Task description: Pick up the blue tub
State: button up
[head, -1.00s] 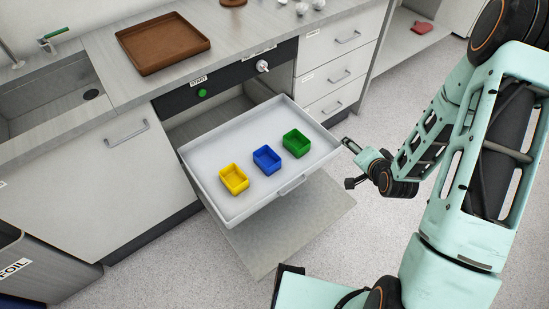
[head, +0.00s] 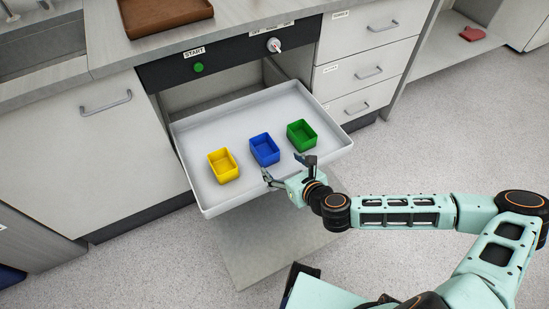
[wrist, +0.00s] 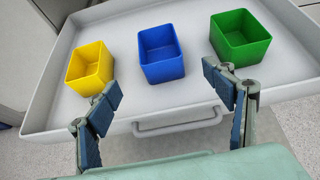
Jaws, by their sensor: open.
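The blue tub (head: 264,149) is an open-topped box in the middle of a row of three on a pulled-out white tray drawer (head: 190,158). It stands upright between a yellow tub (head: 223,166) on the left and a green tub (head: 301,135) on the right. My gripper (head: 289,168) is open and empty at the front edge of the drawer, just in front of the blue tub. In the wrist view the blue tub (wrist: 161,54) lies ahead, between the lines of the two spread fingers (wrist: 165,88), with no finger touching it.
The drawer's front handle (wrist: 178,122) is below the fingers in the wrist view. A dark panel with a green START button (head: 199,68) and a knob (head: 274,45) is behind the drawer. A brown tray (head: 165,14) lies on the counter. Bare tray floor surrounds the tubs.

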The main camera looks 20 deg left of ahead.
aim_at(268, 152)
jog(key=shift+w+a+f, duration=0.2)
jog(key=shift+w+f, duration=0.05)
jog(key=b+x, duration=0.2)
jog(key=x, duration=0.8)
jog(key=shift+w+a+b, duration=0.15)
jog(key=shift+a+b, duration=0.05)
jog(key=shift+b, duration=0.15)
jog(key=c, duration=1.3)
jog(key=shift+r, duration=0.2)
